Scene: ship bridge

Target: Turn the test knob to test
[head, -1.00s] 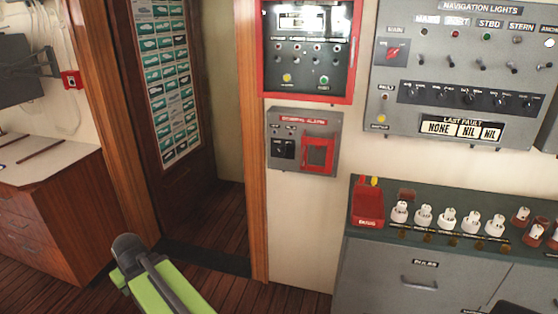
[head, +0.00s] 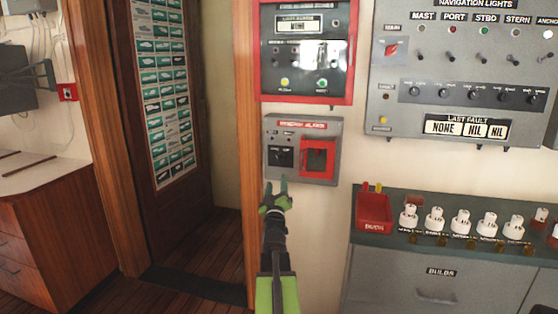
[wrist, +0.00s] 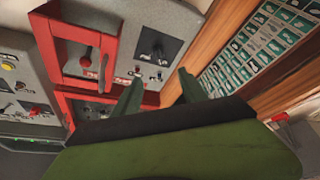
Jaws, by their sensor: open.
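The small grey alarm box (head: 303,125) hangs on the wall, its red label too blurred to read surely. On its left side is a black knob plate (head: 281,156), with a small knob on it. Its setting is too small to tell. The knob plate also shows in the wrist view (wrist: 157,43), beyond the fingertips. My gripper (head: 275,186) is raised just below the box, beneath the knob plate. Its two green fingers are apart with nothing between them, also in the wrist view (wrist: 160,80). It appears apart from the knob.
A red-framed window cover (head: 318,158) sits right of the knob on the same box. A red-framed panel (head: 301,50) hangs above it. The navigation lights panel (head: 455,110) is to the right. A red bin (head: 374,224) and several white lamps stand on the cabinet below.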

